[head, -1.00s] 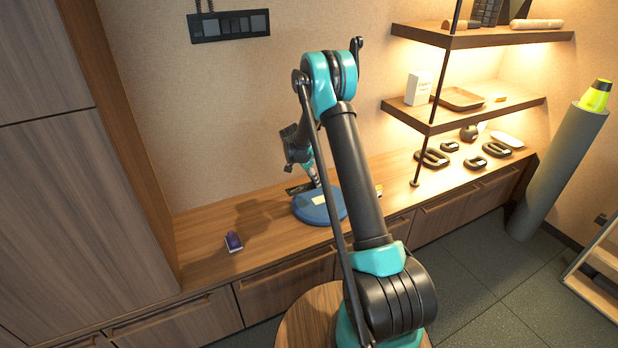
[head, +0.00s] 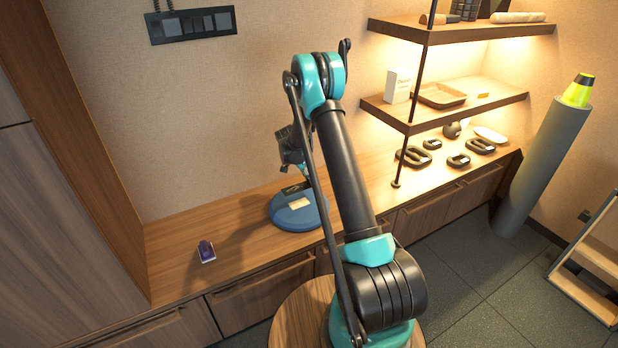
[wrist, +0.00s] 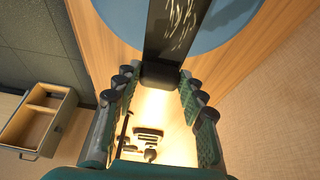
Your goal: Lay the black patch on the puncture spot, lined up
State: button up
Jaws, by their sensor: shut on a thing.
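The black patch (wrist: 172,28), a dark strip with pale gold marks, is held at the tips of my gripper (wrist: 157,78). In the wrist view the patch extends over the blue round cushion (wrist: 222,22). In the head view the patch (head: 295,187) is at the cushion's back edge, just behind a pale rectangle on top (head: 299,203), likely the puncture spot. The cushion (head: 283,214) lies on the wooden counter. My gripper (head: 304,176) is partly hidden by my arm there. The pale rectangle does not show in the wrist view. I cannot tell whether the patch touches the cushion.
A small purple item (head: 206,251) stands on the counter (head: 240,235) to the left, with bare wood between. Several dark oval rings (head: 412,156) lie on the right, under the shelves (head: 448,106). A shelf post (head: 415,90) rises right of my arm.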

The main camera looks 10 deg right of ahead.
jog(key=shift+f, duration=3.65)
jog(key=shift+f, duration=0.9)
jog(key=o, duration=1.1)
jog(key=shift+a, duration=0.1)
